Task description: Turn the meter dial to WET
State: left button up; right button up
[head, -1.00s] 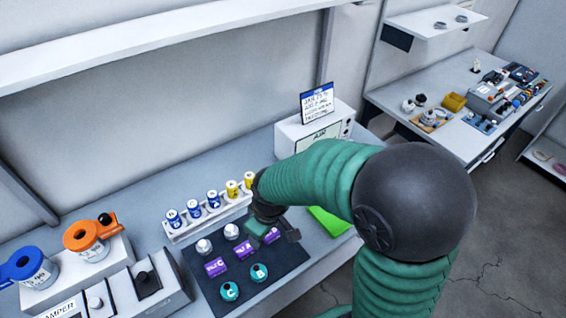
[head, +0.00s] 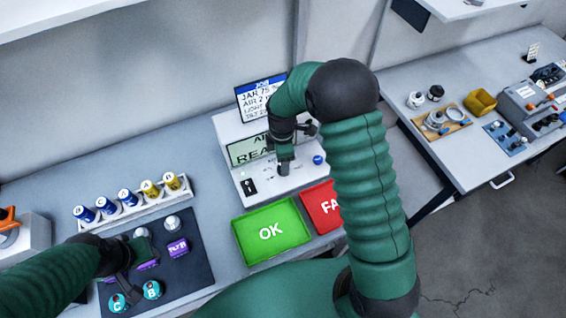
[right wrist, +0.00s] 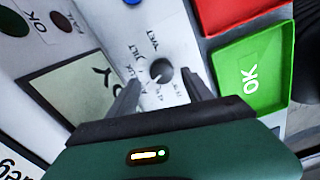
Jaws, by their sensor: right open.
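The meter (head: 237,155) is a white box with a display and a sloped front panel in the head view. Its dark round dial (right wrist: 160,71) shows in the right wrist view, with small lettering around it, including WET above. I cannot tell which mark the dial points to. My right gripper (head: 284,169) is over the meter's front panel. In the right wrist view its open fingers (right wrist: 161,80) lie on either side of the dial; contact is unclear. My left gripper (head: 138,270) is low over the dark mat, its fingers partly hidden.
A green OK tray (head: 246,216) and a red tray (head: 314,196) stand before the meter. A dark mat (head: 200,262) holds small pieces, with a white rack (head: 150,203) of several cylinders behind. A job sign (head: 248,104) stands on the meter. Another bench (head: 440,165) is at right.

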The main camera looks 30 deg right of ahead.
jog(key=shift+s+d+f, duration=0.1)
jog(key=shift+f, duration=0.55)
jog(key=shift+s+d+f, duration=0.1)
jog(key=shift+f, duration=0.75)
pick_arm(q)
jog(key=shift+s+r, duration=0.2)
jog(key=shift+s, duration=0.1)
pick_arm(e)
jog(key=shift+a, duration=0.1)
pick_arm(q)
jog(key=shift+a, duration=0.1)
pick_arm(e)
jog(key=shift+c, duration=1.3)
grip_shut()
jog(key=shift+w, duration=0.1)
